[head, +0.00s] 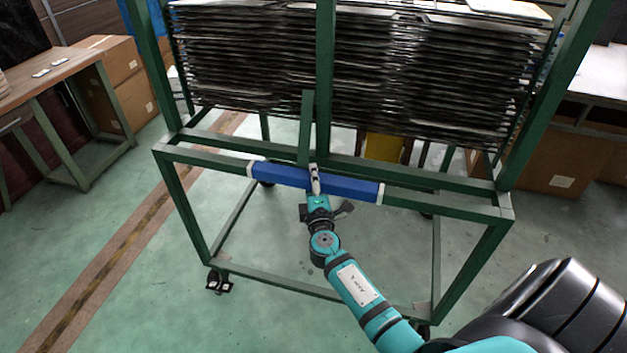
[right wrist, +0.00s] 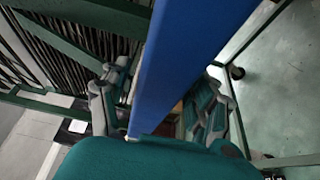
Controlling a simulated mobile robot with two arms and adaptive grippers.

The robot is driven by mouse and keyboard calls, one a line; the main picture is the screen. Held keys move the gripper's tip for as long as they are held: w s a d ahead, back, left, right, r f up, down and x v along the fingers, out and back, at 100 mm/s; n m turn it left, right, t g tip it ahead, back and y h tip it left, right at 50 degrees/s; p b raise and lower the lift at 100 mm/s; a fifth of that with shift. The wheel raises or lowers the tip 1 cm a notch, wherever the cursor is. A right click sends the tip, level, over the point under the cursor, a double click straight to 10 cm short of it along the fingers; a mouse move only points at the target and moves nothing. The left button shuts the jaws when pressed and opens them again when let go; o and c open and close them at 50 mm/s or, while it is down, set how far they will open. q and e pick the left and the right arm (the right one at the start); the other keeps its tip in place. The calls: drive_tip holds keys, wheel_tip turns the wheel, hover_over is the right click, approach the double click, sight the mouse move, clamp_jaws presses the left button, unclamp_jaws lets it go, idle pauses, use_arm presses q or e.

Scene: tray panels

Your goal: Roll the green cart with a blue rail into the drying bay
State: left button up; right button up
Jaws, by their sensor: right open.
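The green cart (head: 450,207) stands on its casters in the middle of the head view, with a frame of green bars and stacked dark trays above. Its blue rail (head: 350,187) runs across the near side; it also crosses the right wrist view (right wrist: 190,50) on a slant. My right gripper (head: 316,182) is at the middle of the blue rail. In the right wrist view its fingers (right wrist: 168,80) are apart, one on each side of the rail. I cannot tell whether they touch it. My left gripper is out of view. I cannot make out the drying bay.
A brown strip with a worn yellow line (head: 115,250) crosses the floor left of the cart. A workbench (head: 60,85) and cardboard boxes (head: 130,98) stand at the left. More boxes (head: 555,165) stand behind on the right. The floor left of the cart is mostly clear.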

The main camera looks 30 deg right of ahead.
drive_tip(key=shift+w, duration=0.1)
clamp_jaws()
idle(0.4)
